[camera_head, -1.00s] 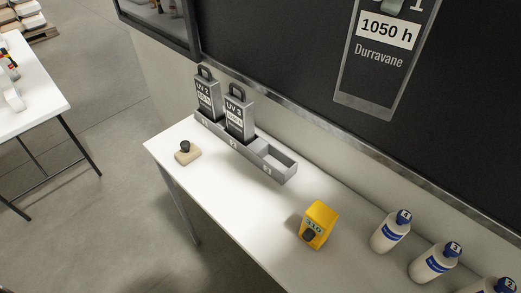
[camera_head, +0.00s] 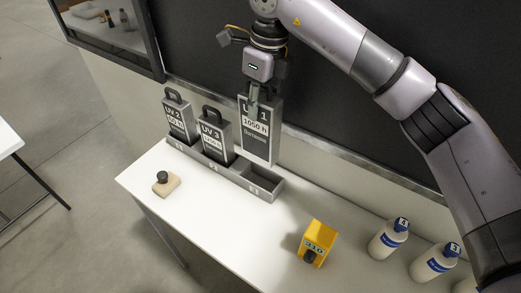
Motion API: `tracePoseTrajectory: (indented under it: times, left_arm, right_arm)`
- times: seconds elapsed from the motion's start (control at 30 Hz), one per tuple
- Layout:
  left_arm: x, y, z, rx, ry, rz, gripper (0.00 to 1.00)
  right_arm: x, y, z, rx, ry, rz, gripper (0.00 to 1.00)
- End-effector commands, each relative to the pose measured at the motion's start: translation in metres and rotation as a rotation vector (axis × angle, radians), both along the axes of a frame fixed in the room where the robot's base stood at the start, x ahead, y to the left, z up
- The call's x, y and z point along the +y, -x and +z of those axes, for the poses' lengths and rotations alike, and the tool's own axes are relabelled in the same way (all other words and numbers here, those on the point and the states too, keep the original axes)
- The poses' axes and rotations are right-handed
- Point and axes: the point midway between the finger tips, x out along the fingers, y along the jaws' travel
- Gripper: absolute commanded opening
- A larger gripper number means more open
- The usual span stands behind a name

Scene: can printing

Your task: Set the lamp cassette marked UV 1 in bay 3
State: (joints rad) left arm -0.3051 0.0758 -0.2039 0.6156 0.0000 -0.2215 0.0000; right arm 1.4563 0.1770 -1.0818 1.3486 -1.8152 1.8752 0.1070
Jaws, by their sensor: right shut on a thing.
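My right gripper (camera_head: 254,95) is shut on the top of the UV 1 cassette (camera_head: 259,142), a grey cassette whose label reads 1050 h. It hangs upright above and behind the rack (camera_head: 232,179), close to the bay at the right end. I cannot tell its exact height over the rack. That right-end bay (camera_head: 265,182), bay 3, is empty. The UV 2 cassette (camera_head: 179,119) stands in the left bay and the UV 3 cassette (camera_head: 215,140) in the middle bay, handles up. My left gripper is not in view.
A stamp-like block with a black knob (camera_head: 166,184) lies on the white table (camera_head: 205,225) at left. A yellow device reading 310 (camera_head: 317,244) stands right of the rack. White bottles (camera_head: 388,240) stand at lower right. A dark board (camera_head: 200,45) rises behind.

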Motion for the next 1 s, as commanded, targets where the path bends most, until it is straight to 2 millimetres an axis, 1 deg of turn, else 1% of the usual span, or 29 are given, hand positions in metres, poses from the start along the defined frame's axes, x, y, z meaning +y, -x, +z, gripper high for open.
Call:
tracePoseTrajectory:
  times: [0.03,0.13,0.2,0.3,0.4,0.63,0.83,0.9,1.0]
  left_arm:
    - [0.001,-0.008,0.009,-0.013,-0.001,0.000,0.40]
    - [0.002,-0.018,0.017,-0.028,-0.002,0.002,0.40]
    - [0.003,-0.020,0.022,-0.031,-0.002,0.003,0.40]
    - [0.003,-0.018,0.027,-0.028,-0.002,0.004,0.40]
    - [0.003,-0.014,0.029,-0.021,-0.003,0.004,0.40]
    - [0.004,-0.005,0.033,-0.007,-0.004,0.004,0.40]
    - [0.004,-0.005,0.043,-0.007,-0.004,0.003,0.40]
    - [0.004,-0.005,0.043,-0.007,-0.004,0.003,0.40]
    - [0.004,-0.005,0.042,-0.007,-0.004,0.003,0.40]
  right_arm:
    - [-0.001,0.000,-0.010,0.004,0.001,-0.001,0.00]
    - [-0.001,0.001,-0.036,0.004,0.000,-0.002,0.00]
    - [-0.001,0.001,-0.052,0.004,0.000,0.000,0.00]
    - [0.000,0.001,-0.072,0.001,0.000,0.000,0.00]
    - [0.000,0.000,-0.084,-0.001,-0.001,0.000,0.00]
    - [-0.001,0.000,-0.100,0.000,0.000,-0.001,0.00]
    - [0.000,0.000,-0.128,0.001,-0.001,0.000,0.00]
    - [0.000,0.000,-0.133,-0.001,0.000,0.000,0.00]
    - [0.000,-0.001,-0.134,-0.004,-0.001,0.001,0.00]
